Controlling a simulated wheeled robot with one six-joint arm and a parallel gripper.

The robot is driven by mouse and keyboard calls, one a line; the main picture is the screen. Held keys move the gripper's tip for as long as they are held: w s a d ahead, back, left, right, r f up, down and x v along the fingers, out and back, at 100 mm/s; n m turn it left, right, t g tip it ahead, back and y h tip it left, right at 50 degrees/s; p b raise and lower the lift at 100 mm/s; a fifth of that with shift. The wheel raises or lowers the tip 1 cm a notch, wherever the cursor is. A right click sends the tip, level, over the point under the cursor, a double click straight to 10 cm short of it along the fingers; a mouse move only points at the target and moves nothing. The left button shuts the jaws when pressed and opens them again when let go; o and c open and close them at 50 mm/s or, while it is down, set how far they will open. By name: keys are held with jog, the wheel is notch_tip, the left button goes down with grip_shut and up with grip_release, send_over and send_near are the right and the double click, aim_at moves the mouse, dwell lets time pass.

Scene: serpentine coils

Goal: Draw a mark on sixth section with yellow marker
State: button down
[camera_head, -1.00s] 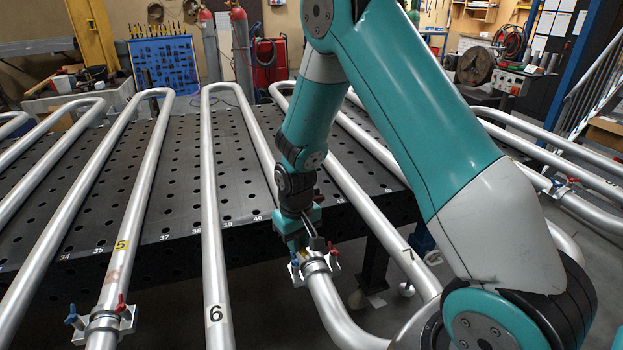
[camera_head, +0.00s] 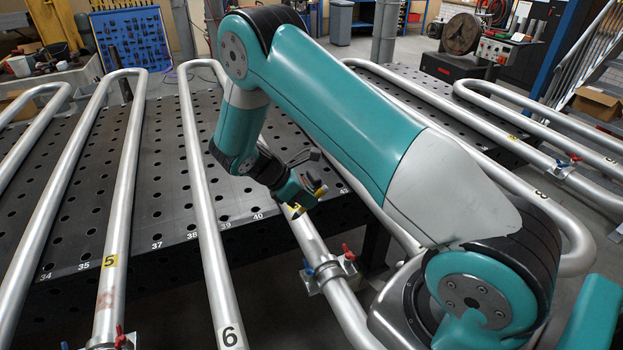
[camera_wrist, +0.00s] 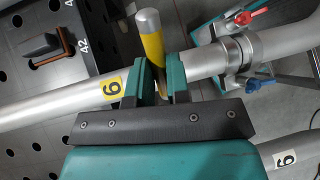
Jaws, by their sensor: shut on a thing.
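My gripper (camera_head: 303,197) is shut on a yellow marker with a silver-grey end. In the wrist view the marker (camera_wrist: 152,48) stands up between the two teal fingers (camera_wrist: 161,78), slightly tilted. The same pipe (camera_head: 309,236) runs below my gripper in the head view. The marker's tip is hard to make out, and I cannot tell whether it touches the pipe. I see no clear drawn mark.
A pipe clamp with red and blue handles (camera_head: 328,272) sits just nearer along this pipe. A pipe with a white 6 label (camera_head: 230,336) runs to its left. The pipe with yellow label 5 (camera_head: 110,261) is further left. The black perforated table (camera_head: 160,205) lies beneath.

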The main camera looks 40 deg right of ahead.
jog(key=r+n+t+h, duration=0.1)
jog(key=d+r+n+t+h, duration=0.1)
jog(key=n+h, duration=0.1)
jog(key=r+n+t+h, duration=0.1)
jog(key=h, duration=0.1)
jog(key=shift+d+r+n, duration=0.2)
jog(key=shift+r+n, duration=0.15)
jog(key=shift+n, duration=0.05)
notch_tip(320, 180, down, 6)
jog(key=b, duration=0.4)
jog(key=shift+r+b, duration=0.15)
jog(key=shift+b, duration=0.25)
jog(key=shift+d+r+p, duration=0.1)
jog(key=shift+r+p, duration=0.1)
jog(key=shift+p, duration=0.2)
jog(key=shift+f, duration=0.55)
jog(key=shift+w+a, duration=0.15)
jog(key=shift+a, duration=0.2)
dwell(0.7)
notch_tip(320, 180, up, 6)
jog(key=p, duration=0.5)
jog(key=shift+r, duration=0.1)
dwell(0.4)
